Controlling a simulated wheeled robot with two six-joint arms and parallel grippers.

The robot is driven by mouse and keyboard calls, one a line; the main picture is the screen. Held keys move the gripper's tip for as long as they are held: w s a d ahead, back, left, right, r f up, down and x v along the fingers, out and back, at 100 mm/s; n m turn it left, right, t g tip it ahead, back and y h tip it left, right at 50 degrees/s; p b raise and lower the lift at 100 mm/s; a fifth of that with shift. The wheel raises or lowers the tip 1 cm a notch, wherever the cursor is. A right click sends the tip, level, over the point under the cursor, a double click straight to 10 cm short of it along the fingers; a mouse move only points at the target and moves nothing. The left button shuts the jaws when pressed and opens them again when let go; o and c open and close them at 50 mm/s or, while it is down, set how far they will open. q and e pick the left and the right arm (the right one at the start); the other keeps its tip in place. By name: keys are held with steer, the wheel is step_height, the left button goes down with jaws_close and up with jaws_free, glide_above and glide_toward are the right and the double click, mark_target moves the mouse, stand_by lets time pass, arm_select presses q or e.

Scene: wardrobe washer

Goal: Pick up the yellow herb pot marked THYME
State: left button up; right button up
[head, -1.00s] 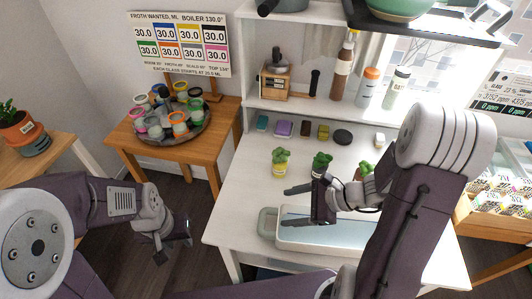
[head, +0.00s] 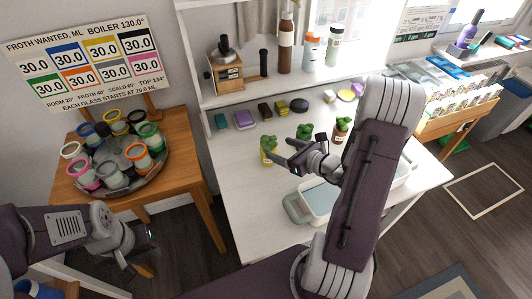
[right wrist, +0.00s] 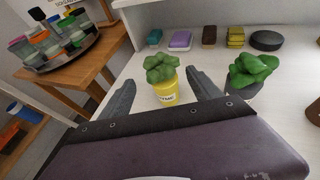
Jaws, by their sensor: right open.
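The yellow herb pot (head: 268,158) with a leafy green plant stands upright on the white table. In the right wrist view the yellow pot (right wrist: 167,96) carries a white label, partly readable as THYME. My right gripper (head: 279,151) is open. In the right wrist view its two fingers (right wrist: 162,88) lie on either side of the pot, with gaps visible between them and it. The pot's lower part is partly hidden by the gripper body there. My left gripper (head: 142,252) hangs low at the left, away from the pot; its jaw opening is unclear.
A dark pot (right wrist: 243,86) with a green plant stands right of the yellow one, and a reddish-brown pot (head: 339,136) beyond it. A white-rimmed tray (head: 297,208) lies nearer the front. Soaps and a sponge (head: 243,120) line the back. A round tray of cups (head: 150,176) stands left.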

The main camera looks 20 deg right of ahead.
mark_target(272, 146)
steer(key=x, duration=0.5)
steer(key=shift+w+a+f, duration=0.1)
steer(key=shift+a, duration=0.15)
steer(key=x, duration=0.5)
steer(key=shift+w+d+f, duration=0.2)
steer(key=shift+w+f, duration=0.1)
steer(key=shift+f, duration=0.05)
steer(key=shift+s, duration=0.1)
steer(key=shift+c, duration=0.3)
jaws_close()
